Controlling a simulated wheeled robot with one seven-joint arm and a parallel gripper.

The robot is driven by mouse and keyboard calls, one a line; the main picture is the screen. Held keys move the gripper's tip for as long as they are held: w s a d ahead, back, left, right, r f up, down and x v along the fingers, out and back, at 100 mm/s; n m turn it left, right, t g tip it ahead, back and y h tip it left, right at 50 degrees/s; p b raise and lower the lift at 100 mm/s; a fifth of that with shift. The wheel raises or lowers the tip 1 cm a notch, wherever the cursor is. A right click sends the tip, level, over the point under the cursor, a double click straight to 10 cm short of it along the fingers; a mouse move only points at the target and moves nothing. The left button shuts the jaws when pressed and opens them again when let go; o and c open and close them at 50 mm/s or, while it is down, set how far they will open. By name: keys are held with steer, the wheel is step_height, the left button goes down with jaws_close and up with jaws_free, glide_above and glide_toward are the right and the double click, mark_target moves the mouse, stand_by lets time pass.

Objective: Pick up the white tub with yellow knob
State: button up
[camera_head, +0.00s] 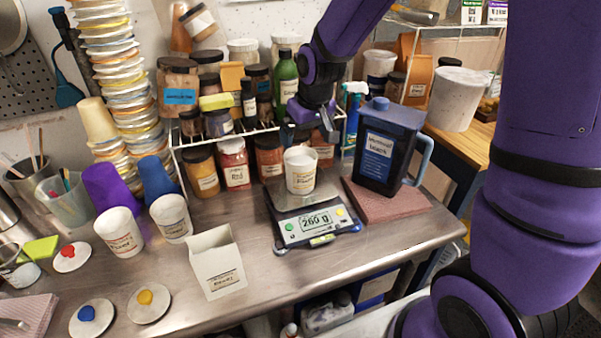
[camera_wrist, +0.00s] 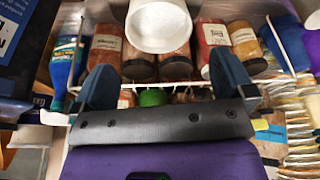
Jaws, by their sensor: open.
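A white disc with a yellow knob (camera_head: 148,303) lies flat at the front left of the steel bench, far from my gripper. I see no white tub with a yellow knob on it. A white tub (camera_head: 300,172) with a printed label stands upright and open-topped on the digital scale (camera_head: 316,225), which reads about 260 g. My gripper (camera_head: 312,132) is open and empty, just above and behind this tub. In the wrist view, the tub (camera_wrist: 160,27) is ahead of the two spread fingers (camera_wrist: 166,72), near the top edge, and the fingers are not closed on it.
A dark blue jug (camera_head: 388,150) stands right of the scale on a reddish mat. A rack of jars and bottles is close behind. Two labelled white cups (camera_head: 119,233) (camera_head: 171,219), a white carton (camera_head: 217,264) and red- and blue-knobbed discs are at left. The front right bench is clear.

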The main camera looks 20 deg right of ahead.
mark_target(300, 161)
steer(key=shift+x, duration=5.45)
steer(key=shift+w+d, duration=0.1)
steer(key=c, duration=0.8)
steer(key=shift+r, duration=0.1)
steer(key=shift+c, duration=0.2)
